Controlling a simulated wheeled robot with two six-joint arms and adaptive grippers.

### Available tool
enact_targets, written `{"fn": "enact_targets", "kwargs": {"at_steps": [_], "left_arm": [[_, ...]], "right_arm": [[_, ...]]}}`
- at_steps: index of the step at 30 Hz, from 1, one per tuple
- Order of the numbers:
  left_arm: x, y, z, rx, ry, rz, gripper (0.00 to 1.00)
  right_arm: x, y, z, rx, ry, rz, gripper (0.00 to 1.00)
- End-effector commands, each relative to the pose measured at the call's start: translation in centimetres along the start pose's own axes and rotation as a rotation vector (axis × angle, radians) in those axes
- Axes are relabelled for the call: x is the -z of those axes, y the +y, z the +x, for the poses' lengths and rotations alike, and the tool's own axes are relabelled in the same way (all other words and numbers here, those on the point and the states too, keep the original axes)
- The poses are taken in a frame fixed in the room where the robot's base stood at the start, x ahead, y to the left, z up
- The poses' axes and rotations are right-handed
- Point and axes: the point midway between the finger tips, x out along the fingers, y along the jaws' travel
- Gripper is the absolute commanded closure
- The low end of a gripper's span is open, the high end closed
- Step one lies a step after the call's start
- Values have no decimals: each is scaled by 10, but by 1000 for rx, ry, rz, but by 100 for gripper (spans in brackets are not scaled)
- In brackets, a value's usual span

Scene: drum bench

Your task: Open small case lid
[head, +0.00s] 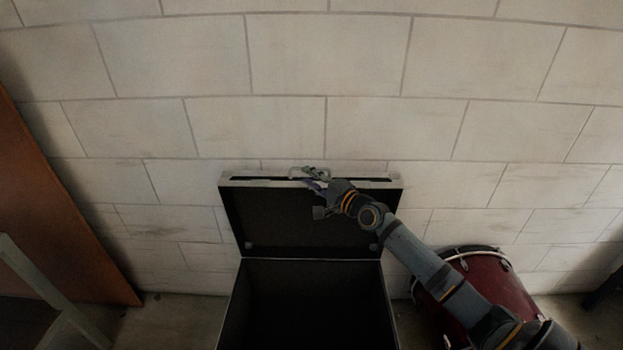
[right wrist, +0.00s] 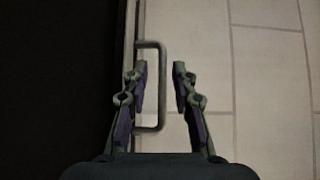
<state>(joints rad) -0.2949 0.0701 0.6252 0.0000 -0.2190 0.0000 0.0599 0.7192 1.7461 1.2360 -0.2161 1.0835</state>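The small case (head: 236,305) is a black box with pale metal edges, standing on the floor in front of the wall. Its lid (head: 275,222) stands raised at the back, its dark inside facing me. A metal handle (head: 295,171) is on the lid's upper edge. My right gripper (head: 314,182) is at that edge beside the handle. In the right wrist view its fingers (right wrist: 160,75) are apart, and the handle's long bar (right wrist: 162,105) lies between them. My left gripper is not in view.
A pale block wall (head: 320,70) stands close behind the lid. A red drum (head: 500,285) lies right of the case, partly behind my right arm. A brown board (head: 55,200) leans at the left, with a grey frame (head: 40,285) before it.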

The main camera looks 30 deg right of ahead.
Motion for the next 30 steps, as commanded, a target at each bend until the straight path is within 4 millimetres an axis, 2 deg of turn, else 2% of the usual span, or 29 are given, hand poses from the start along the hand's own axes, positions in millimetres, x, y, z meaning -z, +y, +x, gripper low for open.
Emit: {"fn": "enact_targets", "kwargs": {"at_steps": [4,11,16,21,24,30], "left_arm": [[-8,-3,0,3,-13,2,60],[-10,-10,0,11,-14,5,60],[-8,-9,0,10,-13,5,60],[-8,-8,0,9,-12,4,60],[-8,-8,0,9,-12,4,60],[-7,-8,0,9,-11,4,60]], "right_arm": [[0,0,0,1,1,0,66],[0,-5,0,2,0,-2,66],[0,-29,0,4,0,-6,66],[0,-69,0,3,-1,-8,66],[0,-86,0,3,0,-6,66],[0,-100,0,1,1,-1,66]]}}
